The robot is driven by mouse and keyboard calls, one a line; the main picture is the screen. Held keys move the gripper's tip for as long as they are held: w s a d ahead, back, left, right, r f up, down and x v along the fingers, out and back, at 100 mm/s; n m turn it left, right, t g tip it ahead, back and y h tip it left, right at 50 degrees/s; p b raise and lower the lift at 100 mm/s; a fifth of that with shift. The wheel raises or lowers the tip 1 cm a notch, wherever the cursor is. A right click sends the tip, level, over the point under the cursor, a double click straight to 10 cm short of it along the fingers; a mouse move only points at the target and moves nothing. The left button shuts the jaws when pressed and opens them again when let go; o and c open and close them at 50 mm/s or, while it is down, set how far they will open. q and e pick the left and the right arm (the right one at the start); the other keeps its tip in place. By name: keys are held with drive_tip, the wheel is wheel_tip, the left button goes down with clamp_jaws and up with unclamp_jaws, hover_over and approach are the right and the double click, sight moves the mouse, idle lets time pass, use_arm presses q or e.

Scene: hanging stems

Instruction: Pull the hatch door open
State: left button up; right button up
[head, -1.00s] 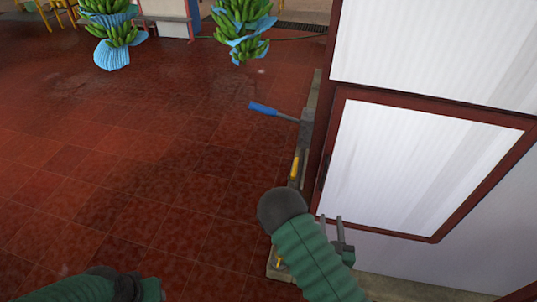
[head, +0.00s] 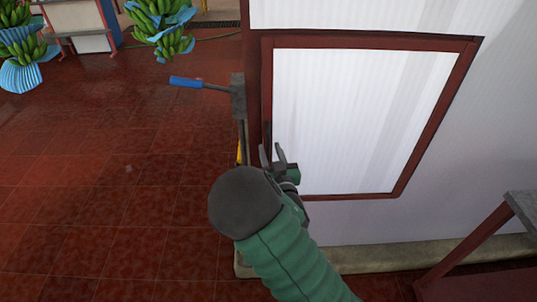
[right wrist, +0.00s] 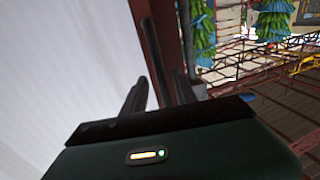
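The hatch door (head: 360,115) is a white ribbed panel in a red-brown frame, set in the white wall. It looks shut. A dark upright handle (right wrist: 152,55) stands at the door's edge in the right wrist view. My right gripper (head: 272,155) is at the door's lower left edge, close to the handle. In the right wrist view its two fingers (right wrist: 158,90) are apart, with the handle just beyond and roughly between them. I cannot tell whether they touch it. Nothing is seen held. My left gripper is out of view.
A blue-handled tool (head: 187,82) sticks out left of the door frame. A grey-topped table (head: 522,205) with red-brown legs stands at the lower right. Banana bunches (head: 162,25) hang at the upper left. The red tiled floor (head: 110,190) on the left is clear.

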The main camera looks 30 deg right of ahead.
drive_tip(key=x, duration=0.2)
drive_tip(key=shift+w, duration=0.3)
drive_tip(key=shift+s+a, duration=0.1)
clamp_jaws()
idle(1.1)
